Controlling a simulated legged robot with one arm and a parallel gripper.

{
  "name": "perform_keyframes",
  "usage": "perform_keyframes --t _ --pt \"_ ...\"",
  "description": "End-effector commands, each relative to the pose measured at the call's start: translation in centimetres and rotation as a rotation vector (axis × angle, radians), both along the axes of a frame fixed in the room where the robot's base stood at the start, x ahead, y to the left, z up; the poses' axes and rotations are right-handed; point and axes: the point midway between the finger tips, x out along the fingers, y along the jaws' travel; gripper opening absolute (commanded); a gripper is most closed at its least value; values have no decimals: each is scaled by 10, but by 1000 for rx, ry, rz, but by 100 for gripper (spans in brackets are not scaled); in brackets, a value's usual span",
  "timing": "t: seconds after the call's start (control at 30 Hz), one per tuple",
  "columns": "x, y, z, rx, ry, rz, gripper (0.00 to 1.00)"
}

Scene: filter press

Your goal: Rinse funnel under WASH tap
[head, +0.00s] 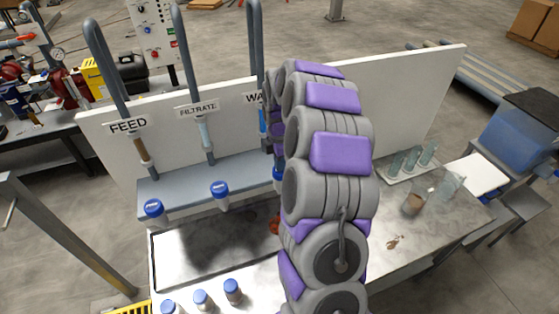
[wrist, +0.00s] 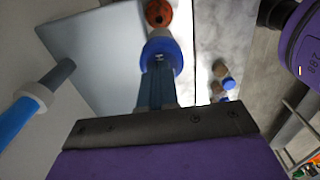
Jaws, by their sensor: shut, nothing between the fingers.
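The WASH tap's label (head: 254,97) and blue spout (head: 262,121) are partly behind my arm; a blue spout shows in the wrist view (wrist: 18,122). A blue-capped fitting (head: 278,174) sits on the ledge below it. In the wrist view, my gripper (wrist: 157,75) is shut and empty, its fingertips close to a blue collar (wrist: 162,52); contact cannot be told. Beyond it is a round orange-brown thing with a dark centre (wrist: 158,13), barely visible in the head view (head: 275,224). I cannot tell whether it is the funnel.
The FEED (head: 128,125) and FILTRATE (head: 197,109) taps stand to the left on a white backboard (head: 420,90). A shallow metal basin (head: 190,255) lies below. Blue-capped bottles (head: 233,290) line the front. A brown-filled beaker (head: 413,204) and a glassware rack (head: 392,178) stand right.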

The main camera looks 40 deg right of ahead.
Motion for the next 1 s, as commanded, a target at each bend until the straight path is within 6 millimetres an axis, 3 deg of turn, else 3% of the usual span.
perform_keyframes --t 0.23,1.0 --pt "0 1 -20 2 4 1 0" --pt "-3 3 -26 10 21 2 0"
